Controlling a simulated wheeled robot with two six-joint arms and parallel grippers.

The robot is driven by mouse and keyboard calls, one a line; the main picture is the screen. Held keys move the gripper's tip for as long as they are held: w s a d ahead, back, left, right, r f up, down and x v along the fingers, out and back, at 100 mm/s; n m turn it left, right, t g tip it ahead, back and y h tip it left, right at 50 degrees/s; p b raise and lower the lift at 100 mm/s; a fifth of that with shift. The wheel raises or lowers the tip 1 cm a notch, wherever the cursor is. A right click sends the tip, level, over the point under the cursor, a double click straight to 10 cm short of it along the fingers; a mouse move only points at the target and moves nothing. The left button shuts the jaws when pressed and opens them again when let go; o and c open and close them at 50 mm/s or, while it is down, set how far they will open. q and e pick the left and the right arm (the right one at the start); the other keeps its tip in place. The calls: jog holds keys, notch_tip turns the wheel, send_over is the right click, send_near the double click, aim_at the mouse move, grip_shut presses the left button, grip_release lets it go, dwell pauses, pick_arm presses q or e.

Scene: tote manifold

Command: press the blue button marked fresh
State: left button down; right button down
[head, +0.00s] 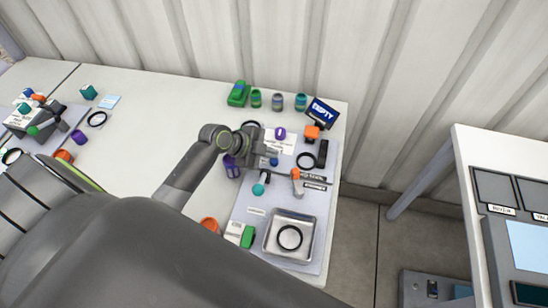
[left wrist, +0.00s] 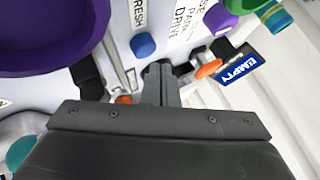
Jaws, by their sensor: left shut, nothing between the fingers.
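The blue button (left wrist: 143,46) is a small round cap on the pale panel, beside a label reading FRESH (left wrist: 139,12) in the left wrist view. In the head view it shows as a small blue spot (head: 274,162) just beside my gripper. My left gripper (left wrist: 160,72) is shut and empty, its fingertips a little right of and below the button in the wrist picture. They look apart from it, though the height between is hard to tell. It also shows in the head view (head: 277,149) over the panel. My right gripper is not in view.
A teal knob (head: 258,189), an orange-topped lever (head: 296,174), a purple cap (head: 280,133) and an EMPTY sign (head: 322,112) stand close around. A metal tray (head: 272,253) with a black ring lies at the panel's near end. Several jars stand behind.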

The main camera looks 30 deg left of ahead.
aim_at(270, 162)
pick_arm(q)
notch_tip(270, 162, up, 5)
jog(key=p, duration=0.4)
dwell(0.3)
jog(key=shift+s+f, duration=0.1)
dwell(0.7)
